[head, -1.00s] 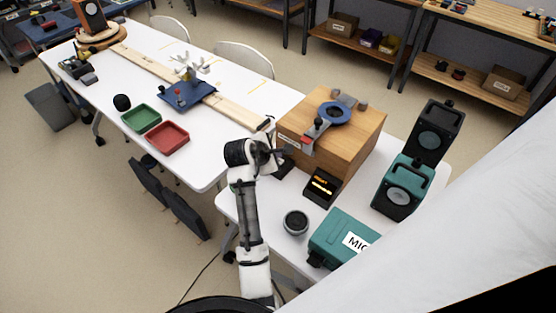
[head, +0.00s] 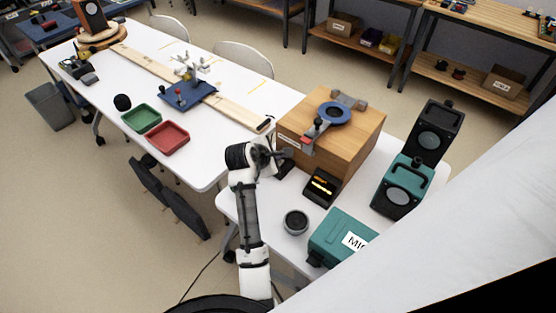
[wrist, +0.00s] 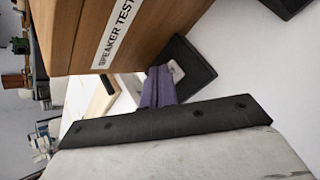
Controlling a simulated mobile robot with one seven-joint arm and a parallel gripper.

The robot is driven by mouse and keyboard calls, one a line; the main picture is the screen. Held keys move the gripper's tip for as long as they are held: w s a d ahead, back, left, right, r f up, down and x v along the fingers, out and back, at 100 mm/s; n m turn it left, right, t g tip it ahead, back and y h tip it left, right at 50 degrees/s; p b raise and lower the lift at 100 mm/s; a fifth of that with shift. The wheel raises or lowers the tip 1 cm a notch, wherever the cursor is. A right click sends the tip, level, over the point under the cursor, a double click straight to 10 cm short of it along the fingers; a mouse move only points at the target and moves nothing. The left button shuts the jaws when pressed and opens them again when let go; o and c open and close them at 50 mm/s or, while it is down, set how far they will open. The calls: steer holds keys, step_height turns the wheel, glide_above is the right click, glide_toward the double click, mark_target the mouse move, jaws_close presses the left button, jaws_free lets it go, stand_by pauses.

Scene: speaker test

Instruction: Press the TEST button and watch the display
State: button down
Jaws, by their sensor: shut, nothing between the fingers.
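My gripper (head: 289,154) is shut and empty in front of the wooden box's left face. In the wrist view its closed purple fingers (wrist: 158,88) point at a small black panel (wrist: 202,72) with a pale face, beside the box. The fingers hide part of it, and I cannot tell whether they touch it. No button can be made out clearly. The wooden box (head: 354,152) has a label reading SPEAKER TEST (wrist: 118,32) in the wrist view. The black display (head: 321,188) stands in front of the box with lit orange text, too small to read.
A round grey speaker part (head: 296,222), a teal case (head: 335,236) and teal and black speakers (head: 404,187) share the table. Red (head: 167,137) and green trays (head: 141,119) lie farther left.

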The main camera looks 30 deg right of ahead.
steer(key=shift+f, duration=0.25)
stand_by(0.3)
steer(key=shift+r, duration=0.1)
steer(key=shift+r+p, duration=0.85)
steer(key=shift+p, duration=0.35)
steer(key=shift+r+p, duration=0.6)
steer(key=shift+r, duration=1.85)
